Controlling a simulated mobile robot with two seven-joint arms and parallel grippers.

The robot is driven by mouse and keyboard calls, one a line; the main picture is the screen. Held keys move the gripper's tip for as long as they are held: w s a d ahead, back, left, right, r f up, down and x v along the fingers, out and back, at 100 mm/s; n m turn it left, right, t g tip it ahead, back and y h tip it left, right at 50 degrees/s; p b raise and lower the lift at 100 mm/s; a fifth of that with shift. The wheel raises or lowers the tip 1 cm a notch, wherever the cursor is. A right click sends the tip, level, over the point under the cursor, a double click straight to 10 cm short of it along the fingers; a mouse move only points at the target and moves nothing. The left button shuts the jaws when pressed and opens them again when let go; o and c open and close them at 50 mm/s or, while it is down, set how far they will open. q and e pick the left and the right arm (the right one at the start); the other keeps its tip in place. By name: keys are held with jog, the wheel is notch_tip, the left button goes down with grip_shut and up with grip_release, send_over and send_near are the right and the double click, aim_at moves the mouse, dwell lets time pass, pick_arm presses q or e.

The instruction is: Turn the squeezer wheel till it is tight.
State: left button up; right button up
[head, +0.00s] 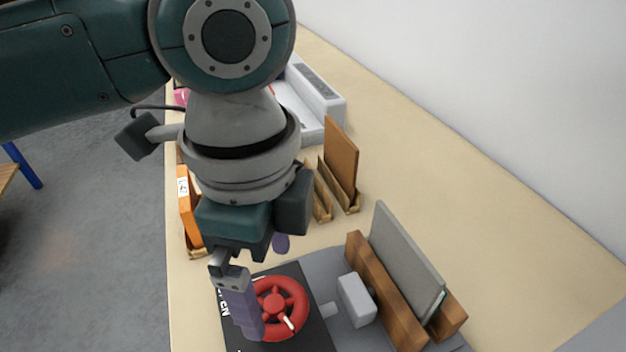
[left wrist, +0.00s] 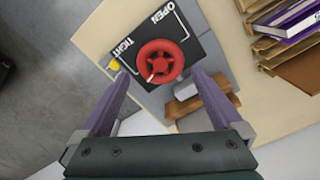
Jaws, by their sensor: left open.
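The red squeezer wheel (head: 273,301) lies on a dark panel (head: 312,338), with a pale mark at its lower right rim. In the left wrist view the wheel (left wrist: 160,61) sits near the open fingertips, its pale mark at lower left; the panel shows the words OPEN and TIGHT. My left gripper (head: 266,288) is open, with purple fingers at either side of the wheel; I cannot tell whether they touch it. A grey book (head: 408,262) stands between the squeezer's wooden boards (head: 385,290), beside a grey block (head: 356,299). My right gripper is not in view.
Wooden stands (head: 340,190), one holding a brown board (head: 341,155), are behind the squeezer. An orange item (head: 190,205) stands near the bench's left edge. A light grey machine (head: 318,95) is farther back. The bench (head: 480,200) is clear at the right, up to the wall.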

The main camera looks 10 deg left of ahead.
aim_at(274, 303)
pick_arm(q)
notch_tip(274, 303, down, 4)
jog(key=shift+f, duration=0.25)
